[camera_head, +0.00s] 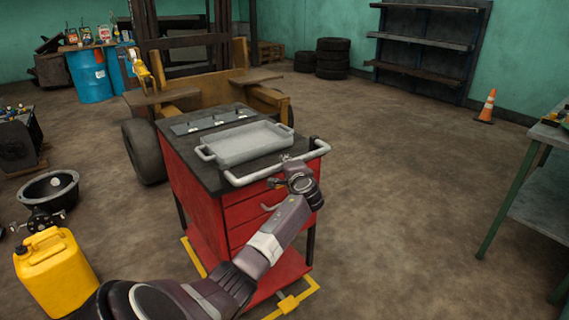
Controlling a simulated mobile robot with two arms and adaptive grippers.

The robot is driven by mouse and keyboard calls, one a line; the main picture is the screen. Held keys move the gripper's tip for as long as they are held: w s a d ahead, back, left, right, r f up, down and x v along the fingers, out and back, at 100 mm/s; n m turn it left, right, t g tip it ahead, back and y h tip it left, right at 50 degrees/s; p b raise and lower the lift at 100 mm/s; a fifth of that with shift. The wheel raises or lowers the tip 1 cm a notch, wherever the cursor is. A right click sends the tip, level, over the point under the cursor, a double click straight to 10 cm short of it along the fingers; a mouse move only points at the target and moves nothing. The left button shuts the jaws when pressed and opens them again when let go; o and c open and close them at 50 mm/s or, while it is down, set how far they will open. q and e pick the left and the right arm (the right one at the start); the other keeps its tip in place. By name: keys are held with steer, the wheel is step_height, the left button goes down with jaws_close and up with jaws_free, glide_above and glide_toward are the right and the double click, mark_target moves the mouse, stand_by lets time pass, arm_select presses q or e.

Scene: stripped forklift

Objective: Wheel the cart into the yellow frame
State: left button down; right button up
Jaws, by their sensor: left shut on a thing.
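The red cart (195,192) with a dark top stands upright in the middle of the head view. A grey tray (245,143) and a flat grey panel sit on its top. A pale handle bar (250,177) runs along its near end. My left gripper (282,177) is shut on this handle. Its fingertips are small and partly hidden by the wrist. Yellow frame markings (289,303) show on the floor at the cart's near end and left side. The cart and my left arm hide the rest of the frame. My right gripper is not in view.
A yellow jerrycan (55,272) stands at the lower left near a dark round basin (48,187). The stripped forklift (185,97) is close behind the cart. A green-legged workbench (510,190) is at right. The floor between cart and workbench is clear.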

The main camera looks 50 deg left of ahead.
arm_select(q)
steer(key=shift+s+d, duration=0.1)
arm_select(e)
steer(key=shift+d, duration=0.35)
arm_select(q)
steer(key=c, duration=1.8)
jaws_free()
steer(key=shift+s+r, duration=0.2)
steer(key=shift+s, duration=0.1)
steer(key=shift+w+f, duration=0.1)
steer(key=shift+w, duration=0.05)
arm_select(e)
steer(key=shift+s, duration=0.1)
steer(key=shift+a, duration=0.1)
arm_select(q)
steer(key=shift+d, duration=0.45)
steer(key=v, duration=1.1)
steer(key=shift+s, duration=0.25)
